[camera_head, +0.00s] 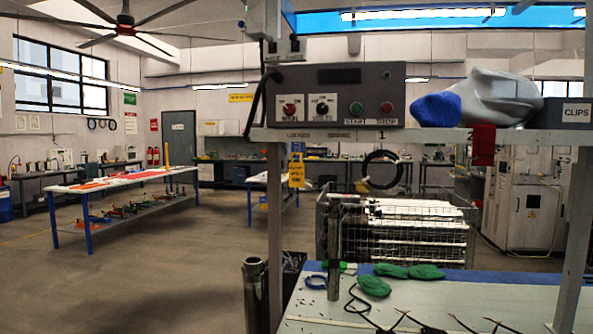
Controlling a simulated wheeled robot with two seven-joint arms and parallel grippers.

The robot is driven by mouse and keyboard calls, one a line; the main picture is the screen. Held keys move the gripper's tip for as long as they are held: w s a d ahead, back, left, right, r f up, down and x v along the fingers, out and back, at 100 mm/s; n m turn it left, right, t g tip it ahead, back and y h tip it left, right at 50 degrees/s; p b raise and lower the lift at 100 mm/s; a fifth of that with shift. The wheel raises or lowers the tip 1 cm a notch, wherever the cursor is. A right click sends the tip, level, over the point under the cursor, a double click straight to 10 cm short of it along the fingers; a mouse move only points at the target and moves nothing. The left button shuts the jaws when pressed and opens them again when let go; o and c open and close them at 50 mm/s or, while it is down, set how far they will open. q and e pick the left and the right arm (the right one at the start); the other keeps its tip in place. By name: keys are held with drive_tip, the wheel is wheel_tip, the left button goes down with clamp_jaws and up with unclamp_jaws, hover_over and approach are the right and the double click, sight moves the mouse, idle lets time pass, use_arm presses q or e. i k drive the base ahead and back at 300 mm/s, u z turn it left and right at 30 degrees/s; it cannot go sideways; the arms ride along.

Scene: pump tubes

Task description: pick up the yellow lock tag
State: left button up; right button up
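A yellow tag (296,170) with dark markings hangs just right of the shelf's left post, below the control box. I cannot tell from this view what it hangs from. Neither of my grippers shows in the head view.
A grey control box (340,95) sits on a shelf (450,136) over a workbench (450,296). Green pieces (374,286) and black cables lie on the bench. A metal tube (334,245) stands upright there, and another (255,295) stands left of the bench. A wire basket (400,250) stands behind.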

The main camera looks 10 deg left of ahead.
sight(295, 169)
drive_tip(key=k, duration=0.6)
drive_tip(key=z, duration=1.05)
drive_tip(key=i, duration=1.45)
drive_tip(key=u, duration=0.4)
